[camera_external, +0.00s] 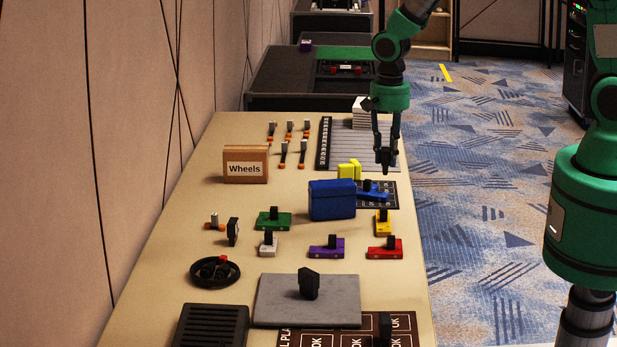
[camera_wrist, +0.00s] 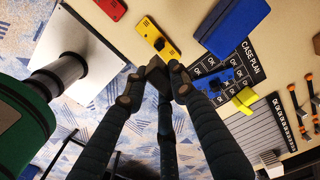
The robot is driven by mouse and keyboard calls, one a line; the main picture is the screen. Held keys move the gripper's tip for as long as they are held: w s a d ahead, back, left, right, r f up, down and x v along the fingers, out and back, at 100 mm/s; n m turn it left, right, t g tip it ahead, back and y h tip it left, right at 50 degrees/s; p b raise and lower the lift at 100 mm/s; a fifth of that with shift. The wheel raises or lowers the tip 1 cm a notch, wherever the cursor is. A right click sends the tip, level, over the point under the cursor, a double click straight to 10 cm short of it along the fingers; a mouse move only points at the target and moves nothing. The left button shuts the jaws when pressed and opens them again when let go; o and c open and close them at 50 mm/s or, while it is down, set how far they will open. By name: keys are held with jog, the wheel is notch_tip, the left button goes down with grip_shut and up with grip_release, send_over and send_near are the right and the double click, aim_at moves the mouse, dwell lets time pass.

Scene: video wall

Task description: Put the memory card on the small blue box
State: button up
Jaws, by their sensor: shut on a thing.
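My gripper (camera_external: 386,168) hangs fingers down over the table's right edge, behind and to the right of the blue box (camera_external: 332,200). In the wrist view my gripper (camera_wrist: 158,76) has its fingertips closed around a small dark piece (camera_wrist: 156,66), which looks like the memory card; the fingers hide much of it. The blue box stands upright on the table and also shows at the top of the wrist view (camera_wrist: 234,24). My gripper is apart from it. A low blue piece with a black knob (camera_external: 372,191) lies beside the box on the black case plan.
Green (camera_external: 273,221), purple (camera_external: 326,248), red (camera_external: 384,249) and yellow (camera_external: 382,222) knobbed pieces lie in front of the box. A yellow block (camera_external: 349,170) is just behind it. The Wheels box (camera_external: 245,165) stands left. A grey slab (camera_external: 270,300) bears a black piece (camera_external: 308,284).

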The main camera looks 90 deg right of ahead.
jog(key=shift+o, duration=0.2)
jog(key=w+d, duration=0.1)
jog(key=w, duration=0.3)
jog(key=w+d+f, duration=0.1)
jog(key=w+d, duration=0.1)
jog(key=w, duration=0.3)
jog(key=w+d+b, duration=0.1)
jog(key=w+d, duration=0.1)
jog(key=w, duration=0.2)
jog(key=shift+w+d+f, duration=0.1)
jog(key=shift+w+f, duration=0.1)
jog(key=shift+f+b, duration=0.4)
jog(key=shift+f, duration=1.35)
jog(key=shift+f, duration=0.15)
jog(key=o, duration=1)
jog(key=shift+c, duration=0.2)
notch_tip(320, 180, up, 12)
jog(key=p, duration=0.1)
jog(key=shift+p, duration=0.3)
